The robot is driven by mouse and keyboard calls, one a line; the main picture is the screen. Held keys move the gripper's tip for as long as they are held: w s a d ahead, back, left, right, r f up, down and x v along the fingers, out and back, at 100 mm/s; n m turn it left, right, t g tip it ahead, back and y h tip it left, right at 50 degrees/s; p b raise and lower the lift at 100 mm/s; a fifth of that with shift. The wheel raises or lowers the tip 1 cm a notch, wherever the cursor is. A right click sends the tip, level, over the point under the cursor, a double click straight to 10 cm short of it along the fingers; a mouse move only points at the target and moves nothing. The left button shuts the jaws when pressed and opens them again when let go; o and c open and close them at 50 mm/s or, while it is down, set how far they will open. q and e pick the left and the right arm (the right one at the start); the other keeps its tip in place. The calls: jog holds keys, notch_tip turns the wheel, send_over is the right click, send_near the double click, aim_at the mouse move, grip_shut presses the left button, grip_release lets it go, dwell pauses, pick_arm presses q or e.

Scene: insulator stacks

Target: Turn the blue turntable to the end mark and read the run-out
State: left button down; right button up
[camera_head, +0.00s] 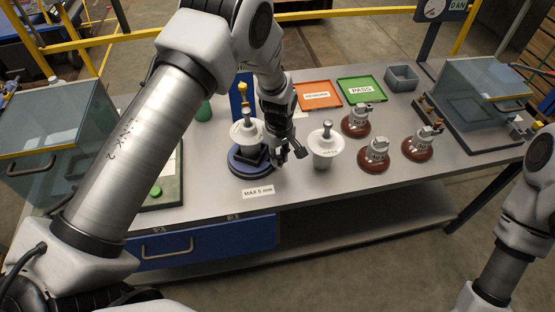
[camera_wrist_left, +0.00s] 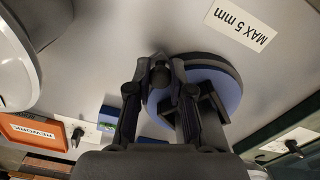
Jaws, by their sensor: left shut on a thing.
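The blue turntable (camera_head: 240,168) stands on the grey bench, and its blue rim also shows in the left wrist view (camera_wrist_left: 231,86). A white insulator (camera_head: 247,134) with a grey metal top stands upright on it. My left gripper (camera_head: 291,156) is at the turntable's right side. In the left wrist view, my left gripper (camera_wrist_left: 160,72) is shut on a small dark handle at the turntable's edge; the fingers partly hide it. A label (camera_head: 258,191) reading "MAX 5 mm" lies in front. I cannot make out an end mark. My right gripper is out of view.
A second white insulator (camera_head: 324,158) stands close right of my left gripper. Several brown insulators (camera_head: 373,160) stand farther right. Behind are an orange tray (camera_head: 317,102), a green PASS tray (camera_head: 349,84) and a grey bin (camera_head: 402,85). Clear-sided cases flank the bench.

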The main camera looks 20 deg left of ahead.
pick_arm(q)
jog(key=shift+w+n, duration=0.25)
jog(key=shift+n, duration=0.15)
dwell(0.3)
jog(key=c, duration=1)
grip_release()
jog(key=shift+a+f, duration=0.1)
notch_tip(320, 180, up, 12)
jog(key=shift+w, duration=0.1)
